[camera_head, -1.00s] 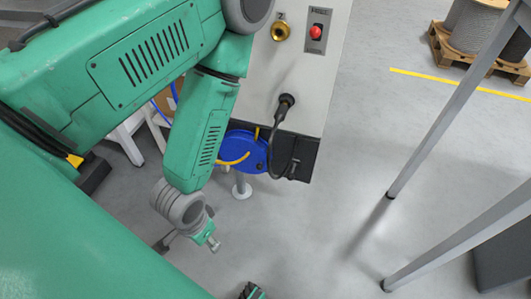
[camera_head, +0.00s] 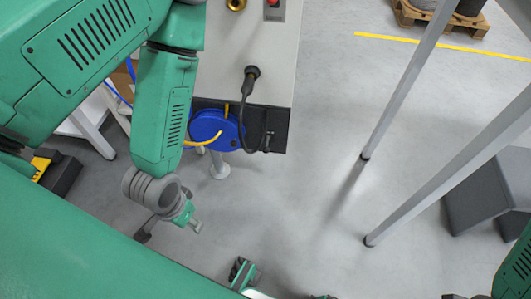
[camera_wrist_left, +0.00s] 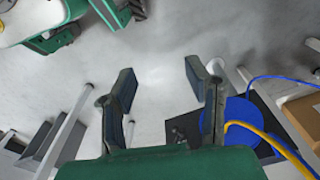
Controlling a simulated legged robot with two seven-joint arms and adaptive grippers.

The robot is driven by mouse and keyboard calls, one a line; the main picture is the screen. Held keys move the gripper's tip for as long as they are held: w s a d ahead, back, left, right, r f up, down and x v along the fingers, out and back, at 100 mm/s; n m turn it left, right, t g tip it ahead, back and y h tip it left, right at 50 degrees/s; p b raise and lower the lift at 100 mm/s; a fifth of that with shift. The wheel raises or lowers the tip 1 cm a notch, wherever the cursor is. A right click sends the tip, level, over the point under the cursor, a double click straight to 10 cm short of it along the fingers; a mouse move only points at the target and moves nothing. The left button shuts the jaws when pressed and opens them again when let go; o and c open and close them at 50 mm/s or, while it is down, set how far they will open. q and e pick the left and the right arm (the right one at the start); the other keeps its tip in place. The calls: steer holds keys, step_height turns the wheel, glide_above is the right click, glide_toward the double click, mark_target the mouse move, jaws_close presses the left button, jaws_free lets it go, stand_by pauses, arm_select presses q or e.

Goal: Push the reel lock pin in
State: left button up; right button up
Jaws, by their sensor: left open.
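The blue cable reel (camera_head: 208,128) with a yellow cable hangs at the lower end of the light panel, beside a black bracket (camera_head: 279,118). A small dark T-shaped handle, apparently the lock pin (camera_head: 268,138), sits on the bracket; how far in it is I cannot tell. My left gripper (camera_head: 170,231) is below and left of the reel, apart from it. In the left wrist view the gripper (camera_wrist_left: 160,80) is open and empty. The reel (camera_wrist_left: 240,120) and bracket (camera_wrist_left: 264,104) show behind and beside its right finger.
A black plug with a cable (camera_head: 250,75) is in the panel (camera_head: 222,60). Grey posts (camera_head: 400,85) and a dark grey box (camera_head: 478,185) stand at the right. A pallet (camera_head: 430,22) lies beyond a yellow floor line. The middle floor is clear.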

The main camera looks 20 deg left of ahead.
mark_target(266, 148)
arm_select(q)
steer(key=shift+w+f, duration=0.1)
steer(key=shift+f, duration=0.05)
steer(key=c, duration=0.7)
steer(key=w+f+n+b, duration=0.1)
steer(key=w+f+n, duration=0.1)
steer(key=w+d+f+n+b, duration=0.1)
steer(key=w+f+n, duration=0.1)
steer(key=w, duration=0.1)
steer(key=w+d+f+n+t+b, duration=0.1)
steer(key=w+n, duration=0.1)
steer(key=shift+w+d+f+n, duration=0.15)
steer(key=shift+w+f+n, duration=0.15)
steer(key=shift+f, duration=0.1)
jaws_close()
steer(key=w+a+f+n+t+h+b, duration=0.1)
steer(key=w+a+n+b, duration=0.25)
steer(key=w+n, duration=0.8)
steer(key=w+a+n+h+b, duration=0.15)
steer(key=w+n+b, duration=0.25)
steer(key=w+n, duration=0.7)
steer(key=w+d+f+m+b, duration=0.1)
steer(key=w+d+f+b, duration=0.3)
steer(key=f, duration=0.6)
steer(key=shift+w+d+b, duration=0.3)
steer(key=shift+w+b, duration=0.65)
steer(key=shift+w, duration=0.2)
